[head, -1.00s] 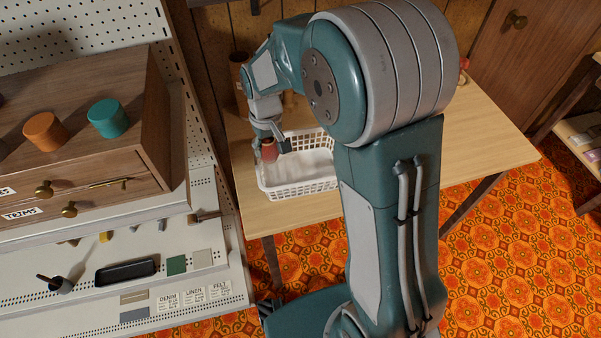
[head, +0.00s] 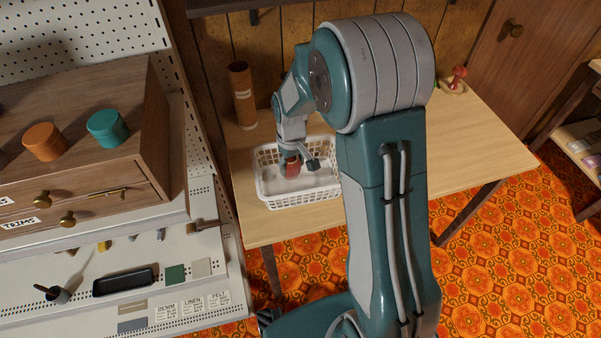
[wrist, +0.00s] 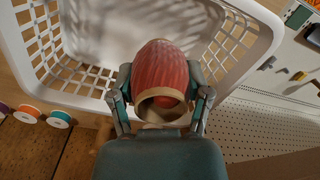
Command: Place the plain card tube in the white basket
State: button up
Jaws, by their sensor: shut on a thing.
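The white basket (head: 300,200) stands on the table's near left part, and its lattice wall also shows in the wrist view (wrist: 70,90). My gripper (head: 291,160) is shut on a red, ribbed spool (head: 291,169) with a tan card rim. In the wrist view the red spool (wrist: 160,68) sits between the two fingers (wrist: 160,95), its open end towards me. It is over or in the basket; I cannot tell whether it touches the floor. A tall brown card tube (head: 242,95) with pale marks stands upright behind the basket, apart from my gripper.
A red mushroom-shaped thing (head: 458,78) stands at the table's back right. The table (head: 480,150) is clear on its right side. A wooden drawer unit (head: 90,150) and pegboard shelf stand at left. Orange and teal spools (wrist: 42,116) show in the wrist view.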

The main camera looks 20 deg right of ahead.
jog(key=d+f, duration=0.1)
jog(key=w+d+f, duration=0.1)
jog(key=f, duration=0.1)
jog(key=shift+w+d+f, duration=0.1)
jog(key=shift+d, duration=0.1)
notch_tip(320, 180, down, 4)
jog(key=shift+d+r, duration=0.15)
jog(key=shift+r, duration=0.1)
jog(key=o, duration=1)
